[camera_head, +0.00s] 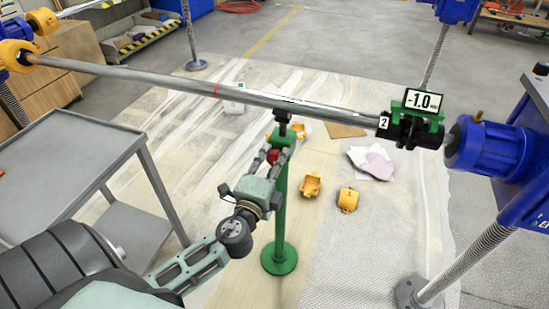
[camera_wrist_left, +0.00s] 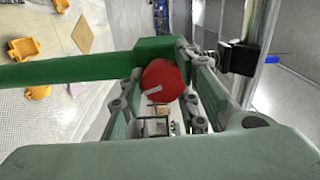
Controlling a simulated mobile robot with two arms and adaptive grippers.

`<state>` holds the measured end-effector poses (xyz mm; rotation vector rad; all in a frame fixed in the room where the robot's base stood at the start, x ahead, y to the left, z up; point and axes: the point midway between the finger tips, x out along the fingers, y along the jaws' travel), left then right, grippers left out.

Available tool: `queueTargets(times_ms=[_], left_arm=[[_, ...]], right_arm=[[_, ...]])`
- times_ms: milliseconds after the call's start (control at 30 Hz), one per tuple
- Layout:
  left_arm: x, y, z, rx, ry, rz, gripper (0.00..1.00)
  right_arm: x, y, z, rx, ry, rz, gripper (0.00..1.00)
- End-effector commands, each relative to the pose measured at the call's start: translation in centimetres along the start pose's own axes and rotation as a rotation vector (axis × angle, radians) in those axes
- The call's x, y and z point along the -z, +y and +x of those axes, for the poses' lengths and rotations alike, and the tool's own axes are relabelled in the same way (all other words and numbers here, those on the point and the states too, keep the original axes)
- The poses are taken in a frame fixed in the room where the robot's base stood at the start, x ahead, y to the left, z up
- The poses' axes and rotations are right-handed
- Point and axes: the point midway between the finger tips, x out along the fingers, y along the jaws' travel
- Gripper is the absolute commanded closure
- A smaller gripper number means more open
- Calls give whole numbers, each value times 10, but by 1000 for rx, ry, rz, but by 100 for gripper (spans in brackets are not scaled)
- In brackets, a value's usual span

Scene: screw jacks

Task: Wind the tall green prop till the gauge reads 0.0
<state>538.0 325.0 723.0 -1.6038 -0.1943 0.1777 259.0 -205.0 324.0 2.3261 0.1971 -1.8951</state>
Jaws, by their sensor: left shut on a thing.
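The tall green prop (camera_head: 280,215) stands upright on its round green base under a long grey shaft (camera_head: 150,82). Its black head (camera_head: 282,116) sits right below the shaft; I cannot tell if they touch. A red knob (camera_head: 272,157) is on the prop's upper part. My left gripper (camera_head: 277,153) is shut on the red knob, which also shows between its fingers in the left wrist view (camera_wrist_left: 163,80). The gauge (camera_head: 423,100) on the green clamp at the shaft's right end reads -1.0. My right gripper is not in view.
Blue and orange jack units hold the shaft's ends, the blue one (camera_head: 490,150) at right. Several orange parts (camera_head: 310,185) and pale cloths (camera_head: 370,162) lie on the floor mat behind the prop. A grey cart (camera_head: 70,165) stands at left.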

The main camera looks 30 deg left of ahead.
Motion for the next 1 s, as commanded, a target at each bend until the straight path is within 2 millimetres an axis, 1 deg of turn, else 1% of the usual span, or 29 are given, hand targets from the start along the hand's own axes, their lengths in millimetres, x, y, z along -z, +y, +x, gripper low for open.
queueTargets(times_ms=[33, 333, 533, 900, 933, 1000], left_arm=[[2, 9, -3, -21, 4, 28, 97], [1, 10, -3, -20, 6, 157, 97], [1, 10, -3, -20, 5, 187, 97], [0, 11, -3, -20, 5, 190, 97], [0, 11, -3, -20, 5, 190, 69], [0, 10, -3, -20, 5, 190, 63]], right_arm=[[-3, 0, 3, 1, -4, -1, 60], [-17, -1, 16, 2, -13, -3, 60], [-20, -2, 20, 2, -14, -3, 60], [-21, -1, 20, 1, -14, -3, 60], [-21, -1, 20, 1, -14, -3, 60], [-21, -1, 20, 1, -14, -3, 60]])
